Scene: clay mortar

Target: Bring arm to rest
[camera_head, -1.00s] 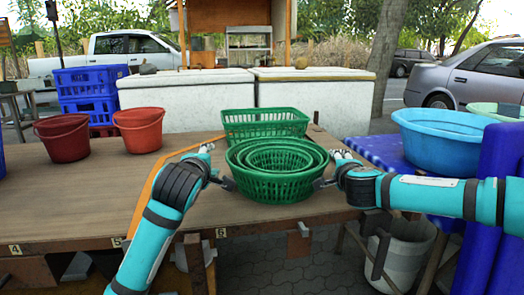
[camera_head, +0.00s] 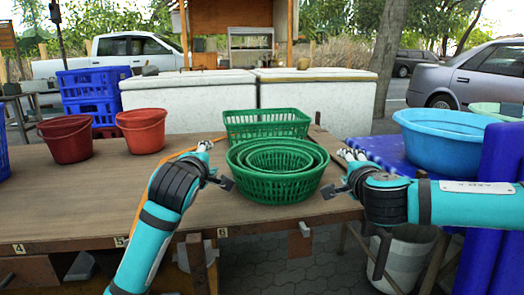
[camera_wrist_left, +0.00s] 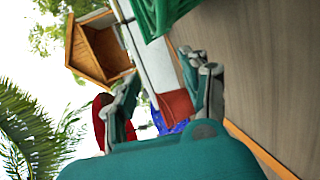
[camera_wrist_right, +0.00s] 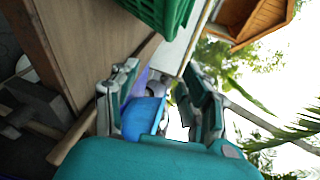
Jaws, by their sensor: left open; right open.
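Both my grippers are open and empty, one on each side of a stack of round green baskets (camera_head: 277,188) on the wooden table. My left gripper (camera_head: 215,166) is just left of the stack, apart from it. My right gripper (camera_head: 339,173) is just right of it, near the table's right edge, with a small gap. The left wrist view shows the left gripper's spread fingers (camera_wrist_left: 163,74) with part of a green basket (camera_wrist_left: 160,14) beyond. The right wrist view shows the right gripper's spread fingers (camera_wrist_right: 157,72) below a green basket (camera_wrist_right: 158,12).
A rectangular green basket (camera_head: 266,117) stands behind the stack. Two red buckets (camera_head: 67,139) (camera_head: 142,131) stand at the table's back left. A blue basin (camera_head: 440,140) is on the blue-covered surface at right. The front left of the table (camera_head: 70,205) is clear.

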